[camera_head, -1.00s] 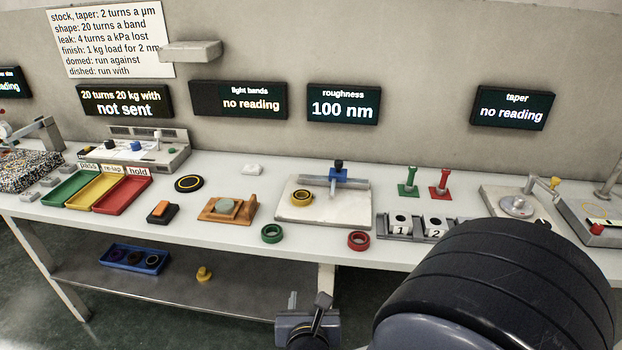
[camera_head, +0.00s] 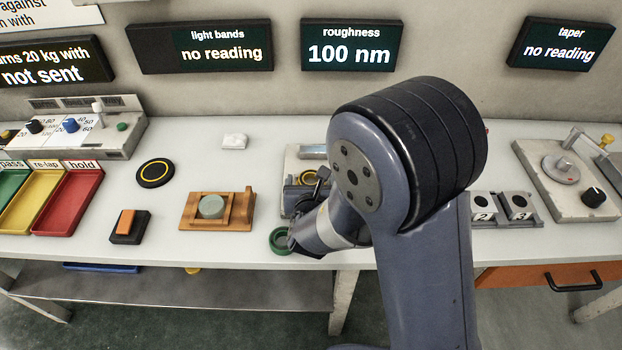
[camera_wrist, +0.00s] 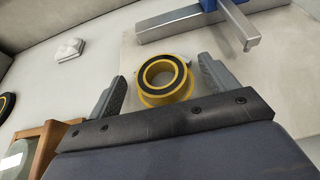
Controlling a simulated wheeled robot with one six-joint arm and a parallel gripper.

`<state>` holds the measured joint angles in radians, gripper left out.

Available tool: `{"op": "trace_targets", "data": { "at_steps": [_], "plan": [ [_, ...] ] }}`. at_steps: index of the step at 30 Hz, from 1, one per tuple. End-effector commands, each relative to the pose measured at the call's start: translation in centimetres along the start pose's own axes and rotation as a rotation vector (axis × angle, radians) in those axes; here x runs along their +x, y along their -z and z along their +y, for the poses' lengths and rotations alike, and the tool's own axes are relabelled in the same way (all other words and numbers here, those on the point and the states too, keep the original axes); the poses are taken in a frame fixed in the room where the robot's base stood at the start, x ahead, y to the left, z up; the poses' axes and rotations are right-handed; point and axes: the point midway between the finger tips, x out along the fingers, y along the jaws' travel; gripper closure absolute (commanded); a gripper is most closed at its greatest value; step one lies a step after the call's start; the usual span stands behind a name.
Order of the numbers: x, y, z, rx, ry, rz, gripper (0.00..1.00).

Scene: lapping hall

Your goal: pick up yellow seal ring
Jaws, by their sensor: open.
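The yellow seal ring (camera_wrist: 149,98) has a black band on its top face and lies on the pale plate of the roughness station, beside the blue clamp (camera_wrist: 208,4). In the wrist view my gripper (camera_wrist: 160,85) is open, with one finger on each side of the ring and a gap at each side. I cannot tell its height above the plate. In the head view the ring (camera_head: 309,177) shows only in part behind my gripper (camera_head: 307,187) and wrist.
A green ring (camera_head: 281,241) lies close by at the table's front edge. A wooden fixture with a grey-green disc (camera_head: 211,206) stands to the left. A black disc with a yellow circle (camera_head: 155,173) and a white block (camera_head: 235,141) lie further left.

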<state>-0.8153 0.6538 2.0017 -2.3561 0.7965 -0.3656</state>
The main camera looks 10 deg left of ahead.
Motion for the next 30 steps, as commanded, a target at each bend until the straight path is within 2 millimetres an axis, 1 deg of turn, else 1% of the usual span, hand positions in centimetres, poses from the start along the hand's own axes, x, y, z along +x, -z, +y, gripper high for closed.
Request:
{"op": "trace_targets", "data": {
  "at_steps": [3,9,10,27,28,29,30],
  "plan": [
    [0.67,0.02,-0.03,0.0,0.001,0.001,0.19],
    [0.69,0.03,0.0,0.0,0.0,0.0,0.19],
    [0.69,0.03,0.0,0.0,0.0,0.0,0.21],
    [0.66,0.04,0.0,0.0,0.0,0.001,0.67],
    [0.66,0.02,0.0,0.0,0.0,0.0,0.68],
    [0.66,0.02,0.0,0.0,0.0,0.0,0.72],
    [0.66,0.02,0.0,0.0,0.0,0.0,0.72]
  ]
}}
